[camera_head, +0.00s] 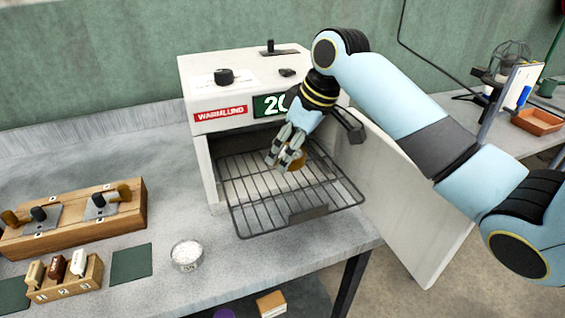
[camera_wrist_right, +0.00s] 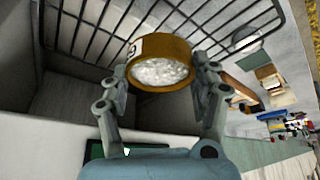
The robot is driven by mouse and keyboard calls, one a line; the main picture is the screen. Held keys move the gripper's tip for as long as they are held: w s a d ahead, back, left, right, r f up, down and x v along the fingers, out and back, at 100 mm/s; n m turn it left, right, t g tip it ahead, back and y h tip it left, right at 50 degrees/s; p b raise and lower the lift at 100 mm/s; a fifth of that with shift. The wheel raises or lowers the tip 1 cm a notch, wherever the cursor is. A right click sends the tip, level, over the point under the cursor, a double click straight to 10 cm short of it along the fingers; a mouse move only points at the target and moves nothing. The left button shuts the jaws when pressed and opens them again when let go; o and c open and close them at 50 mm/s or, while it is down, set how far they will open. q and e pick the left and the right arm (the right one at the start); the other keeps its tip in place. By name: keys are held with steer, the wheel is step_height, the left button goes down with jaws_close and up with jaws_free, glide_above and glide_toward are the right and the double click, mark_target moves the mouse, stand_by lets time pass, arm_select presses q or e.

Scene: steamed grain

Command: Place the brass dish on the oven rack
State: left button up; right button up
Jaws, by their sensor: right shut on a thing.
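The brass dish (camera_wrist_right: 160,50) holds white grain and sits between the fingers of my right gripper (camera_wrist_right: 160,80). In the head view the dish (camera_head: 297,163) is mostly hidden behind the fingers of my right gripper (camera_head: 283,160), which point down. The gripper is shut on the dish's sides. The wire oven rack (camera_head: 250,190) is pulled out of the white oven (camera_head: 203,78). The dish is over the rack's right part near the oven mouth; I cannot tell whether it touches the wires. My left gripper is not in view.
The oven door (camera_head: 400,205) stands open to the right. A clear dish of white grain (camera_head: 186,256) stands on the counter in front. A wooden board with handled tools (camera_head: 75,235) and a small wooden block rack (camera_head: 65,290) are at left.

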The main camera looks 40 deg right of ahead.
mark_target(284, 177)
steer(key=shift+w+f, duration=0.8)
steer(key=shift+f, duration=0.15)
step_height(284, 177, down, 2)
steer(key=shift+f+p, duration=0.2)
steer(key=shift+p, duration=0.15)
steer(key=shift+f, duration=0.35)
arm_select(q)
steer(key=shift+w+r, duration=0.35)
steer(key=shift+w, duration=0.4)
arm_select(e)
steer(key=shift+f, duration=0.1)
steer(key=o, duration=0.8)
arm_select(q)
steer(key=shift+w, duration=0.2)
arm_select(e)
steer(key=o, duration=0.4)
steer(key=v, duration=1.2)
